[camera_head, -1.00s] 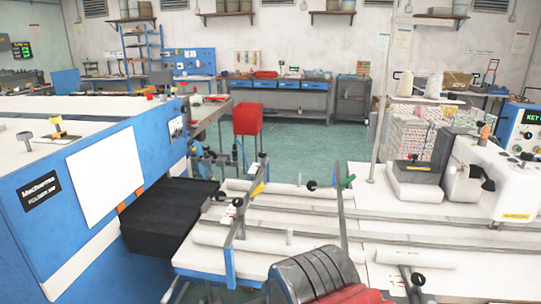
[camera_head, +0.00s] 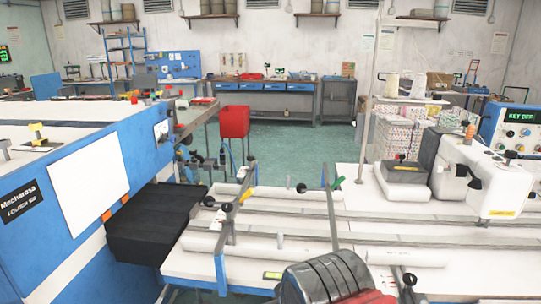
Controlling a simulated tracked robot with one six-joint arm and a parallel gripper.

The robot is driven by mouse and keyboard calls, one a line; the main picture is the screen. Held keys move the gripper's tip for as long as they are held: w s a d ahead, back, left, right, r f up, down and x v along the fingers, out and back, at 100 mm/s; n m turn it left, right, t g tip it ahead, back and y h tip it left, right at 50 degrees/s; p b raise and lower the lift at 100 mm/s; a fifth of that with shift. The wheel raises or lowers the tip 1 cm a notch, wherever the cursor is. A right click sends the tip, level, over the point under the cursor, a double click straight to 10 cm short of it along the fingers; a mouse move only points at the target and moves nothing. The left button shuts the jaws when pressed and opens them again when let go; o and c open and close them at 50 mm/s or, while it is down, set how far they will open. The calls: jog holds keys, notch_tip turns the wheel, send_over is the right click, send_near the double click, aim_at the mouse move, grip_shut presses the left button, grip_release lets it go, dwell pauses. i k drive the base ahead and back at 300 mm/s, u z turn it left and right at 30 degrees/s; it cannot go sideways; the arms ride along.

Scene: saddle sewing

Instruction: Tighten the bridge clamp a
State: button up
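Two bar-shaped clamps cross the white sewing table. The left bridge clamp (camera_head: 231,214) is a grey bar with black knobs and a yellow handle (camera_head: 246,195). A small white tag hangs by it, too small to read. I cannot tell which one is clamp a. Both bars lie over long white rolls and grey rails. My gripper is not in view. A dark ribbed cylinder with red beside it at the bottom centre seems to be part of my arm and hides the front table edge.
A blue machine (camera_head: 90,185) with a black bellows-like box (camera_head: 150,228) stands at the left. A white sewing machine (camera_head: 470,180) stands on the table at the right. A black-knobbed fitting (camera_head: 409,280) is at the front right. Green floor (camera_head: 285,150) is open behind the table.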

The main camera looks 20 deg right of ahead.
aim_at(249, 158)
jog(key=z, duration=0.3)
jog(key=i, duration=1)
jog(key=u, duration=2.05)
